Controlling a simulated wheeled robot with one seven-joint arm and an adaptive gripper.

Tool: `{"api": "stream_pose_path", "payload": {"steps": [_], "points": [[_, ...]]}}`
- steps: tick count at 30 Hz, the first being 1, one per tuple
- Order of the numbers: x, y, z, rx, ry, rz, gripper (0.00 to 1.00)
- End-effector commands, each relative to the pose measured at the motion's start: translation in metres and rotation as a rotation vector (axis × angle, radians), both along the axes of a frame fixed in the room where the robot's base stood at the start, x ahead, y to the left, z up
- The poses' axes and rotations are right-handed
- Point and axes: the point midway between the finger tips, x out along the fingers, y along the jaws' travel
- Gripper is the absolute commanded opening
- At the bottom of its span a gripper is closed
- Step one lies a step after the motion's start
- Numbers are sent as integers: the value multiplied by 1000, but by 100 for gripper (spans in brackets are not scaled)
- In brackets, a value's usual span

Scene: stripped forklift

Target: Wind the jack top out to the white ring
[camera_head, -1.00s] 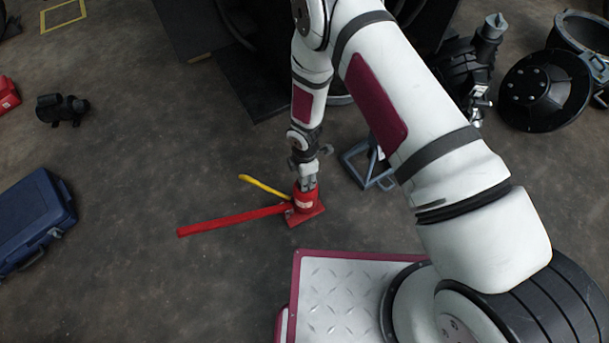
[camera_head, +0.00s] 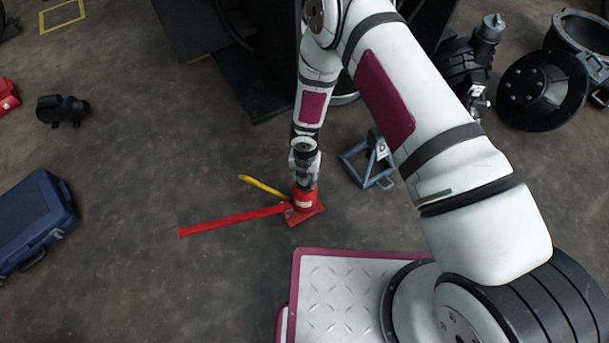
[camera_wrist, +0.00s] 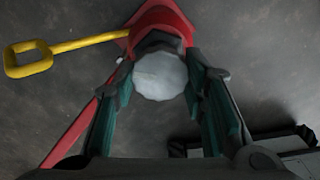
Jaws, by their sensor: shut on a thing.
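The red jack (camera_head: 306,202) stands upright on the floor, with a long red handle (camera_head: 230,221) reaching left and a yellow lever (camera_head: 264,187) beside it. My gripper (camera_head: 305,180) is over the jack from above. In the wrist view the fingers (camera_wrist: 160,88) are shut on the round pale jack top (camera_wrist: 160,74), one on each side. The red body (camera_wrist: 160,20) and yellow lever (camera_wrist: 75,42) show beyond it. I cannot see the white ring or how far the top is out.
A grey metal stand (camera_head: 368,162) is close to the right of the jack. A blue case (camera_head: 35,215) lies at the left and a dark round part (camera_head: 543,90) at the right. My white-topped base is in front.

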Motion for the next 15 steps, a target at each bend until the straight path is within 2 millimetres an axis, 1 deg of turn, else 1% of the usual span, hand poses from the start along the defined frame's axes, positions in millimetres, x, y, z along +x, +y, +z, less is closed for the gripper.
{"api": "stream_pose_path", "payload": {"steps": [15], "points": [[-1, -3, -1, -2, 4, 488, 11]]}}
